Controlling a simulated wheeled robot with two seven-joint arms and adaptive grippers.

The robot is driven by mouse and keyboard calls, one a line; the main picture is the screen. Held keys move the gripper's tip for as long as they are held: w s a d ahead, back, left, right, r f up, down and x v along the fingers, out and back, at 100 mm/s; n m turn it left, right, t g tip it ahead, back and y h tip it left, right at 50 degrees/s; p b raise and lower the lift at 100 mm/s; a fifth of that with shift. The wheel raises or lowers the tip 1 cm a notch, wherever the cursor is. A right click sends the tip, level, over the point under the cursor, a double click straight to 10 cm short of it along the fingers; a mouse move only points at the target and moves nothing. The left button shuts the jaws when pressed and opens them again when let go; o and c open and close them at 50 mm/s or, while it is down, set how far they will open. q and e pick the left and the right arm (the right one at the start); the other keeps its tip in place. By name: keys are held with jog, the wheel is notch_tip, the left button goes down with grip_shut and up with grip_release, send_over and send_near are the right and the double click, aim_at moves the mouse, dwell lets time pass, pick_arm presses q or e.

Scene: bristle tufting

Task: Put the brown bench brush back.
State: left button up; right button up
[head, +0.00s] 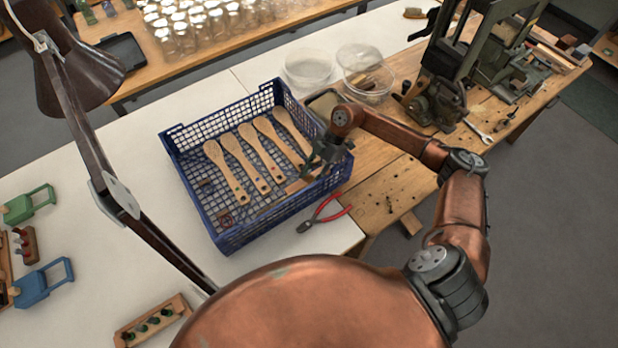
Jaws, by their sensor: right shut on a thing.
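My right gripper (316,166) reaches over the right side of the blue mesh crate (232,238), with its fingers down inside. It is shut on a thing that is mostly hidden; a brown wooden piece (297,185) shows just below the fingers. I cannot tell clearly whether this is the bench brush. Several pale wooden paddle-shaped handles (233,172) lie side by side in the crate, left of the gripper. A small brown brush-like block (413,13) with pale bristles lies at the far back of the bench. My left gripper is not in view.
A dark lamp (75,70) stands at the left.

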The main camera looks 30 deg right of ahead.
jog(key=shift+f, duration=0.15)
jog(key=o, duration=1)
jog(key=shift+o, duration=0.2)
jog(key=v, duration=1.2)
